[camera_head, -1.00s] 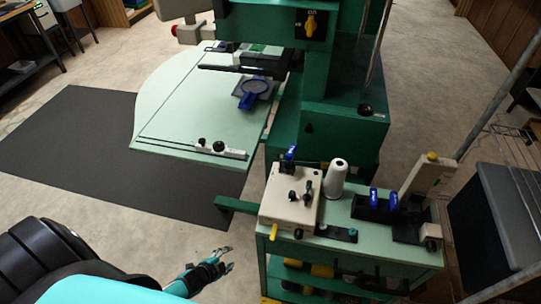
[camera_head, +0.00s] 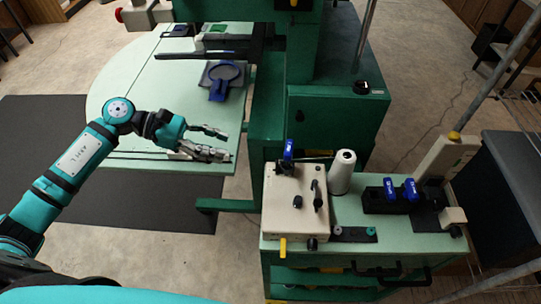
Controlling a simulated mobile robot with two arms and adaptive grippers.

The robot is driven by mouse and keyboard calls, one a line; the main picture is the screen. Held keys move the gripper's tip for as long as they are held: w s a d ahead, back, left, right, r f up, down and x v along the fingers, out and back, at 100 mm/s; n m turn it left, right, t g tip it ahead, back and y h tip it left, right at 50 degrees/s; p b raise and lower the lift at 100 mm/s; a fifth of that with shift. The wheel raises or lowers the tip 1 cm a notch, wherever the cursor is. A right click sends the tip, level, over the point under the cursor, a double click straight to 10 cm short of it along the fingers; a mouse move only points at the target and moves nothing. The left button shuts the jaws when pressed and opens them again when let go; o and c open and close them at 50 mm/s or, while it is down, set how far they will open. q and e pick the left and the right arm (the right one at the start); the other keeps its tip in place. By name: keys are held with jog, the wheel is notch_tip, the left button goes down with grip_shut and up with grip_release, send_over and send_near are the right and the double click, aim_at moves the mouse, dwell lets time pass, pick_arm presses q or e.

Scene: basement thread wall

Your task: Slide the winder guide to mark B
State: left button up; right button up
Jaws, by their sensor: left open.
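A cream winder box (camera_head: 292,212) stands on the left end of the green cart top. It has a blue-tipped lever (camera_head: 288,149) at its back, black knobs on its face and a yellow piece at its front. Which part is the winder guide, and where mark B is, I cannot tell; no letters are readable. My left gripper (camera_head: 226,145) is open and empty over the front edge of the pale green machine table, behind and left of the winder. It hides most of the rail on that edge. My right gripper is out of view.
A white thread cone (camera_head: 342,172) stands right behind the winder box. A black block with blue tabs (camera_head: 400,190) and a cream upright (camera_head: 446,158) are farther right. A blue hoop (camera_head: 222,78) lies on the pale green table (camera_head: 135,95). A metal pole rises at right.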

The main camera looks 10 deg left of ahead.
aim_at(277, 161)
pick_arm(q)
jog(key=p+x, duration=0.3)
jog(key=x, duration=1)
jog(key=shift+w+p, duration=0.2)
jog(key=shift+p, duration=0.15)
jog(key=shift+w+d+f, duration=0.1)
jog(key=shift+d+f, duration=0.1)
jog(key=shift+d, duration=0.25)
grip_shut()
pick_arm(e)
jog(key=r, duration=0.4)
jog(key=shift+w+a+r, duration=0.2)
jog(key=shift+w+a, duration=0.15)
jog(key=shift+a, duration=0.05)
